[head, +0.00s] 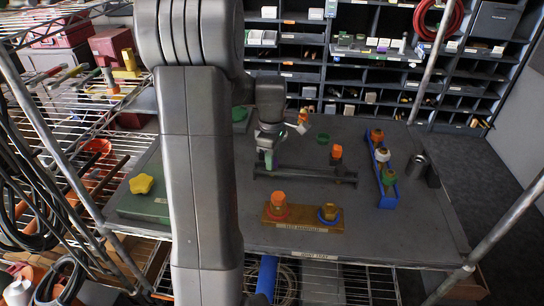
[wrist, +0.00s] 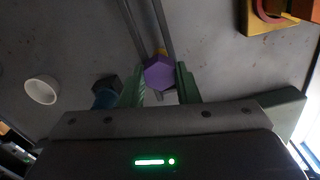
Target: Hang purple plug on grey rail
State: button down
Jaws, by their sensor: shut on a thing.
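The purple plug (wrist: 159,73), with a hexagonal head, is between the green fingers of my gripper (wrist: 160,84) in the wrist view. My gripper is shut on it. In the head view my gripper (head: 268,160) is over the left part of the grey rail (head: 305,175), and the plug cannot be made out there. In the wrist view the two long bars of the rail (wrist: 166,28) run up from behind the plug. I cannot tell whether the plug touches the rail. An orange plug (head: 337,152) stands by the right part of the rail.
A wooden block (head: 303,226) with orange-topped and blue-ringed plugs stands in front. A blue rack (head: 388,200) with several plugs is at right, beside a grey cup (head: 418,165). A green cup (head: 323,138) stands behind the rail. A yellow knob (head: 141,184) is at left.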

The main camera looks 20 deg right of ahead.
jog(key=shift+f, duration=0.35)
jog(key=c, duration=1)
grip_release()
jog(key=shift+r, duration=0.15)
notch_tip(320, 180, up, 6)
jog(key=p, duration=0.4)
jog(key=shift+p, duration=0.35)
notch_tip(320, 180, up, 14)
jog(key=shift+f+b, duration=0.15)
jog(key=shift+b, duration=0.55)
jog(key=shift+f, duration=0.1)
